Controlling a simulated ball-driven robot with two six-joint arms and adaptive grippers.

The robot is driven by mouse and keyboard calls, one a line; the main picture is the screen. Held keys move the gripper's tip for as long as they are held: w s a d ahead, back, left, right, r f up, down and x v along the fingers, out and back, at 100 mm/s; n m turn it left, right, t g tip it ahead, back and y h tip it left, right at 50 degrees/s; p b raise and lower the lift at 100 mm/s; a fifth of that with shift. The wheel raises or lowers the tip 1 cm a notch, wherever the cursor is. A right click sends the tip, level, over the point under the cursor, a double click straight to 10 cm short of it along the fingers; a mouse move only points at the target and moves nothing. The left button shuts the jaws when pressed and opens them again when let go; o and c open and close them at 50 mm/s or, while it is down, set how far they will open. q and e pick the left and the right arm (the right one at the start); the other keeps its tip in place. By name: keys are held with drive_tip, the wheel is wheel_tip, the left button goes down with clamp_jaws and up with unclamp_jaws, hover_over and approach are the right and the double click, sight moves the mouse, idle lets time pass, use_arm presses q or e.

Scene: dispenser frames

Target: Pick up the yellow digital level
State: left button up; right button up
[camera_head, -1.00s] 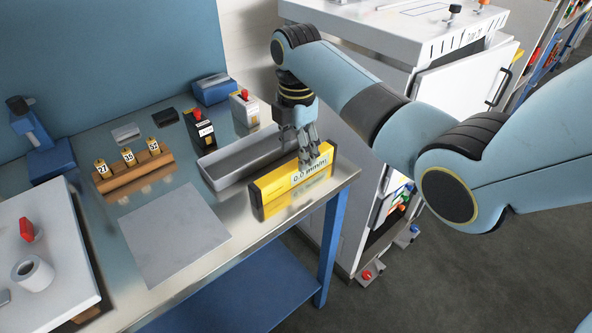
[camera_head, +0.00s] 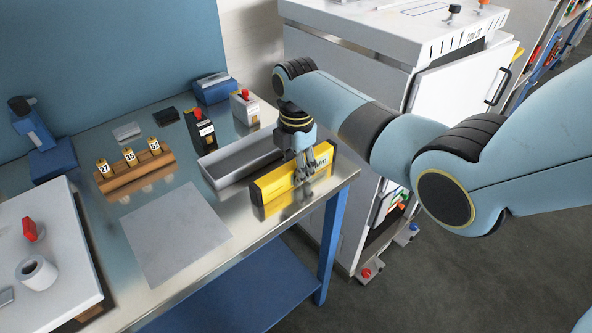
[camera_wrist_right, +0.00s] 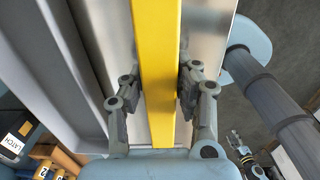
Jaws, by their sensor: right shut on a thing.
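The yellow digital level (camera_head: 270,187) stands on its long edge near the right end of the metal bench, with a white display partly covered by my fingers. My right gripper (camera_head: 310,171) comes down from above and is shut on the level towards its right half. In the right wrist view, the level (camera_wrist_right: 158,60) runs between the two fingers (camera_wrist_right: 160,97), with one pad on each side. I cannot tell whether its lower edge touches the bench.
A long grey tray (camera_head: 213,171) lies just behind the level. Black (camera_head: 198,132) and white (camera_head: 244,110) boxes with red tops stand further back. A wooden block with numbered pieces (camera_head: 135,175) sits left. A grey mat (camera_head: 175,235) lies clear in front.

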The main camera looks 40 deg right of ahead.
clamp_jaws()
